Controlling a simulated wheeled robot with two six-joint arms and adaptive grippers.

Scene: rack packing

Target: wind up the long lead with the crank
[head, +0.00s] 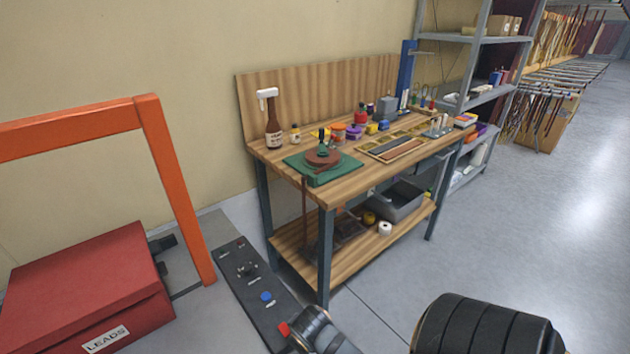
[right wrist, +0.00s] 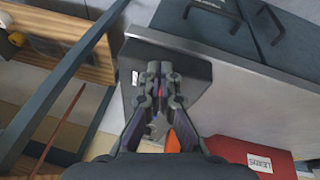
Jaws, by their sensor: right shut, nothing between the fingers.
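A round brown winder (head: 323,159) with a dark green crank knob on top sits on a green mat (head: 308,174) at the near left corner of the workbench. A thin brown lead (head: 304,212) hangs from it over the bench's front edge toward the lower shelf. A thin reddish strip, probably this lead, shows in the right wrist view (right wrist: 50,142). My right gripper (right wrist: 160,68) is shut and empty, away from the winder. My left gripper is not in view.
The wooden bench (head: 352,186) holds a brown spray bottle (head: 273,125), jars and a tray of strips. A red box labelled LEADS (head: 90,285) and an orange frame (head: 176,190) stand at the left. Grey shelving (head: 473,75) stands behind; the floor at right is clear.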

